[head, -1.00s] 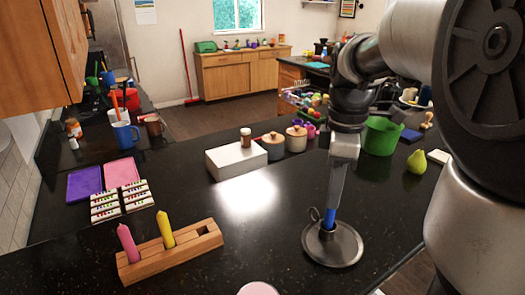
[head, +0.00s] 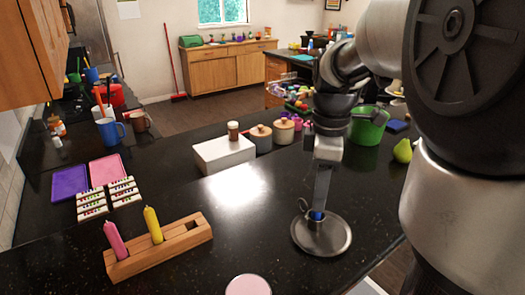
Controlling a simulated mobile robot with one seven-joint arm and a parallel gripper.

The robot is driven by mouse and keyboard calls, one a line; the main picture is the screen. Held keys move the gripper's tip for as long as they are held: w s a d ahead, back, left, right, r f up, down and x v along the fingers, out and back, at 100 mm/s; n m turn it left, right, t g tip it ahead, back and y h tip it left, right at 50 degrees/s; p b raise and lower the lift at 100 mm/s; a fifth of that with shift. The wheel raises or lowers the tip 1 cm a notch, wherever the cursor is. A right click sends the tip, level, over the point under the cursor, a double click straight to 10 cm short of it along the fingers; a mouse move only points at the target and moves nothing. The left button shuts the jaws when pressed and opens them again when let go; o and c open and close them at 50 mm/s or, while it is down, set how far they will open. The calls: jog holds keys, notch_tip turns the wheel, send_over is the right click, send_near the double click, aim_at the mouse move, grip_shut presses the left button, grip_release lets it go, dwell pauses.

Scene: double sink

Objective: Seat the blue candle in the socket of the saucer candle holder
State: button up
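The saucer candle holder (head: 338,242), a round grey metal dish with a ring handle and a central socket, stands on the dark counter at lower right of centre. The blue candle (head: 317,215) stands upright at its middle. Only a short blue piece shows between my fingers and the socket, and its foot is hidden by the socket. My gripper (head: 318,205) points straight down over the holder, its fingers closed on the candle's upper part. One finger is largely hidden behind the other.
A wooden block (head: 185,238) to the left holds a pink candle (head: 116,241) and a yellow candle (head: 153,225), with an empty hole at its right. A pink-topped round object (head: 248,286) is at the front edge. A white box (head: 224,155) and green bucket (head: 368,127) stand behind.

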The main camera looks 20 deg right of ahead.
notch_tip(320, 180, up, 12)
jog(key=f+p, duration=0.1)
jog(key=s+a+f+m+t, duration=0.5)
jog(key=s+a+m, duration=0.5)
jog(key=m, duration=0.2)
jog(key=shift+a+f+t, duration=0.3)
jog(key=shift+a+f, duration=0.05)
jog(key=shift+f, duration=0.45)
jog(key=shift+s, duration=0.1)
notch_tip(320, 180, up, 3)
jog(key=p, duration=0.2)
jog(key=shift+f+p, duration=0.2)
jog(key=shift+p, duration=0.1)
